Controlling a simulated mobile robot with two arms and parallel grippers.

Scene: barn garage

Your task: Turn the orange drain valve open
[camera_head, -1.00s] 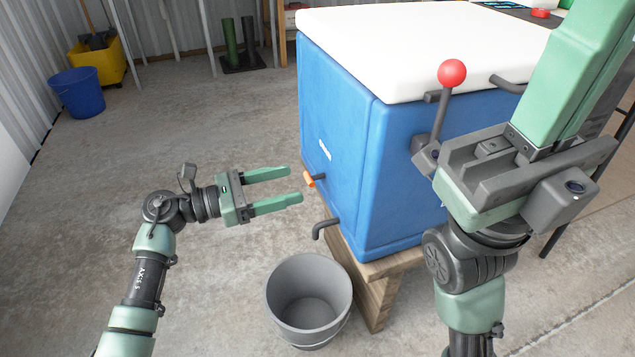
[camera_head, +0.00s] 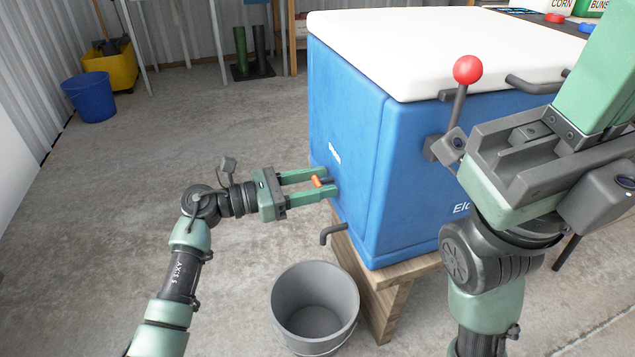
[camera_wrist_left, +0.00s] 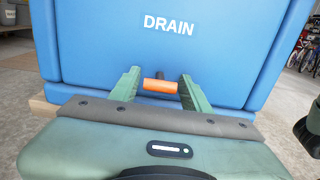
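The orange drain valve handle (camera_head: 317,181) sits on a short dark stem low on the left face of the blue cooler (camera_head: 345,130). My left gripper (camera_head: 327,182) is open, with one finger on each side of the handle. In the left wrist view the orange handle (camera_wrist_left: 160,86) lies crosswise between the two fingers, under the white word DRAIN, with small gaps seeming to show at its ends. A dark bent spout (camera_head: 334,233) sticks out below the valve. My right gripper (camera_head: 597,75) is large at the right, its fingertips cut off by the frame.
A grey bucket (camera_head: 314,300) stands on the floor under the spout. The cooler rests on a wooden stand (camera_head: 385,290). A lever with a red ball (camera_head: 467,70) is on its near face, close to my right gripper. The floor at left is clear up to a blue bucket (camera_head: 90,97).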

